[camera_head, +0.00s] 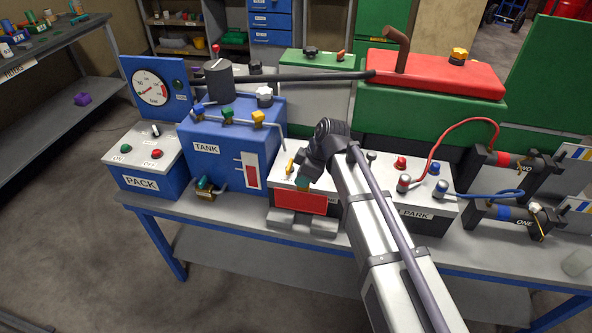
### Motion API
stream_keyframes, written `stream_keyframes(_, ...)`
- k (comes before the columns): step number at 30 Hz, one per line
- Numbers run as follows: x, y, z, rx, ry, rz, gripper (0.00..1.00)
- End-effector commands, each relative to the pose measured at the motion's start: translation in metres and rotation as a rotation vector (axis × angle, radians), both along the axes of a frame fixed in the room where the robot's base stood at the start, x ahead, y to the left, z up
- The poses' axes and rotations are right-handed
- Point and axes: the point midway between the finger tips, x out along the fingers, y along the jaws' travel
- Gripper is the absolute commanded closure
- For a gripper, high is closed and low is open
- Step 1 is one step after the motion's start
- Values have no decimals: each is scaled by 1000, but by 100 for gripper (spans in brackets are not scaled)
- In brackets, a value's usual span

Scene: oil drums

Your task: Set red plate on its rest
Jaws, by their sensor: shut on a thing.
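The red plate (303,202) stands roughly upright in front of a white box on the bench, near the middle of the picture. My gripper (303,187) is at the plate's top edge and is shut on it; the fingertips are small and partly hidden by my own wrist. Grey stepped blocks (301,225), which look like the rest, sit on the bench directly below the plate. The plate's lower edge is close to these blocks. I cannot tell whether it touches them.
A small brass valve (206,189) is near the front edge. The bench front (240,222) is clear.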

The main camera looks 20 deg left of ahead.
Motion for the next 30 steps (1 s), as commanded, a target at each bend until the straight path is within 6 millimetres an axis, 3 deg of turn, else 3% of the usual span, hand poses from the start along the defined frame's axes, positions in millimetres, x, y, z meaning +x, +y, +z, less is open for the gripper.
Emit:
stream_keyframes(5, 1, 0, -6, 0, 0, 0, 100)
stream_keyframes(15, 1, 1, -39, 0, 0, 1, 100)
stream_keyframes(30, 1, 1, -43, 0, 0, 1, 100)
